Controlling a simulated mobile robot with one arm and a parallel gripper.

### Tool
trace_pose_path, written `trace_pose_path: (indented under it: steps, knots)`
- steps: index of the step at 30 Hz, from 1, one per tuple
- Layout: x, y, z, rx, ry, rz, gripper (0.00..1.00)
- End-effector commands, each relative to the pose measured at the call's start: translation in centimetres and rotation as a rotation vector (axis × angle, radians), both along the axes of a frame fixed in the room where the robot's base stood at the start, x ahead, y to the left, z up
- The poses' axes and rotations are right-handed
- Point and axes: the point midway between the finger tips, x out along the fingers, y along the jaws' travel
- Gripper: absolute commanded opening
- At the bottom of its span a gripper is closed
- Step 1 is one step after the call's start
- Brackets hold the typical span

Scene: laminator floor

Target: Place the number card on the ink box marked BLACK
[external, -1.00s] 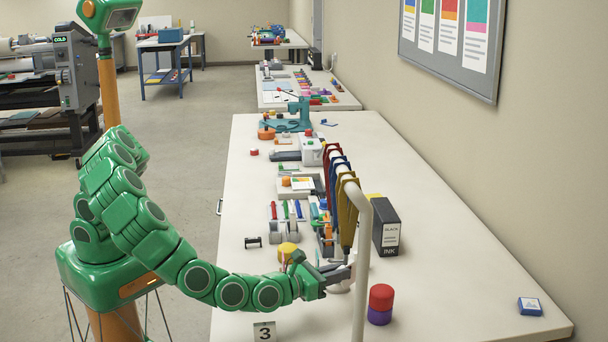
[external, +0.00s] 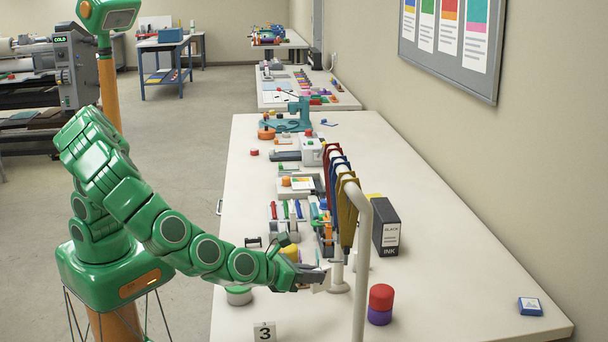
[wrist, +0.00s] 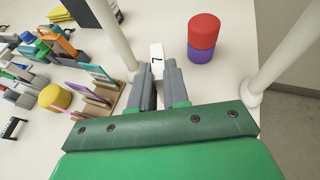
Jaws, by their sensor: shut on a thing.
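My gripper (external: 312,279) is low over the near part of the bench, left of the white post. In the wrist view my gripper (wrist: 158,68) is shut on a small white number card (wrist: 157,58) marked 7, which sticks out past the fingertips. The black ink box (external: 386,226), with a white label reading BLACK and INK, stands upright on the bench, beyond and to the right of my gripper. Part of a dark box, which looks like the ink box, shows at the top of the wrist view (wrist: 104,14). Nothing lies on the ink box's top.
A white post frame (external: 361,270) with hanging coloured pieces (external: 345,212) stands between my gripper and the ink box. A red and purple cylinder (external: 381,304) is right of the post. A card marked 3 (external: 264,332) stands at the near edge. The bench's right side is mostly clear.

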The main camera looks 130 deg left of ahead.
Motion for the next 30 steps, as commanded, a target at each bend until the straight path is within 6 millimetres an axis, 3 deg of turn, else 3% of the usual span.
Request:
trace_pose_path:
  steps: [8, 14, 30]
  knots:
    - [-0.1, -0.2, 0.1, -0.017, 0.008, 0.0, 0.0]
    - [-1.3, 1.0, 1.0, -0.019, 0.006, 0.048, 0.0]
    - [-9.3, 9.9, 7.3, -0.02, 0.002, 0.325, 0.0]
